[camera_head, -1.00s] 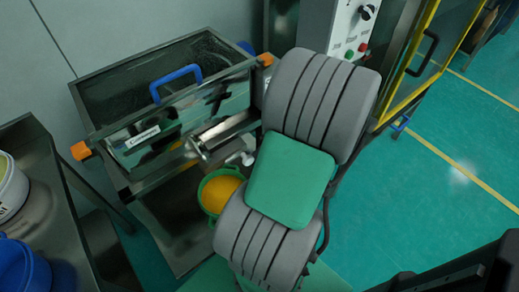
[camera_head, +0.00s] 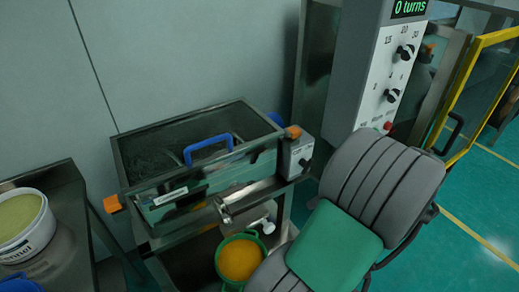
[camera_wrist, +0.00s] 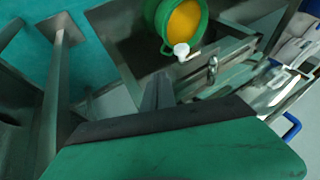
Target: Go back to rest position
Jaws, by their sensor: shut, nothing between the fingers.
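My arm crosses the right of the head view and hides my gripper there. In the wrist view the grey fingers of my gripper (camera_wrist: 157,92) show past the green and dark edge of my own arm. They are shut and empty. A green bucket (camera_head: 226,276) with orange-yellow contents stands below the sieve's outlet. It also shows at the top of the wrist view (camera_wrist: 152,14), apart from my fingers.
A metal table (camera_head: 72,195) at the left holds a white tub (camera_head: 38,243) and a blue container (camera_head: 20,285). A grey control cabinet (camera_head: 362,70) with knobs stands at the back right, beside a yellow-framed door (camera_head: 478,42). Green floor is open at the far right.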

